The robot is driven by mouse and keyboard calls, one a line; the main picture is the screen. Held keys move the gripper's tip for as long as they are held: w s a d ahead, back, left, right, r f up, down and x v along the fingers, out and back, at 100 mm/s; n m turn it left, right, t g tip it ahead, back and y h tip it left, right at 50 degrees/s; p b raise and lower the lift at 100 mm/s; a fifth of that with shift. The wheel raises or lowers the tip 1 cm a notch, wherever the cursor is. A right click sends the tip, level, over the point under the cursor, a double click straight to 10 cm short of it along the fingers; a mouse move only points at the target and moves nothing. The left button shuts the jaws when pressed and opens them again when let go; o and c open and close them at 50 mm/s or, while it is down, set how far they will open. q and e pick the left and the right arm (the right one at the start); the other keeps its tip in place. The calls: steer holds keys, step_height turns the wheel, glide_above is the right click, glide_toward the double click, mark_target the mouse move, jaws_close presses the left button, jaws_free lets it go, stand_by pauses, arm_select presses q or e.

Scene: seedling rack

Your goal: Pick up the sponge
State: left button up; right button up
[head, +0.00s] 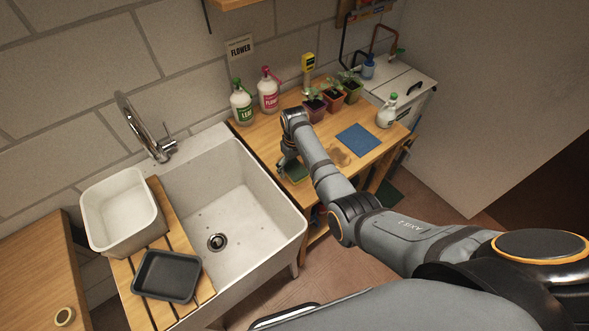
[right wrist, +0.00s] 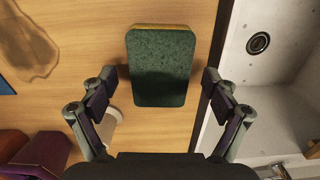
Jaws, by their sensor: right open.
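The sponge (right wrist: 161,68) has a dark green face and a thin yellow edge. In the right wrist view it lies at the top centre, on the wooden bench. My right gripper (right wrist: 157,85) is open, with one finger on each side of the sponge's lower end and a gap on both sides. In the head view the sponge (head: 296,172) shows as a small green patch under my right gripper (head: 290,160), near the bench's left edge. Whether the gripper touches it is not clear. My left gripper is not in view.
The sink (head: 190,217) is just left of the bench. A blue mat (head: 358,140) and a brown stain (right wrist: 27,45) lie on the bench. A pale cylindrical object (right wrist: 109,124) is near one finger.

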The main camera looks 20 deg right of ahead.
steer(key=shift+f, duration=0.55)
steer(key=c, duration=0.8)
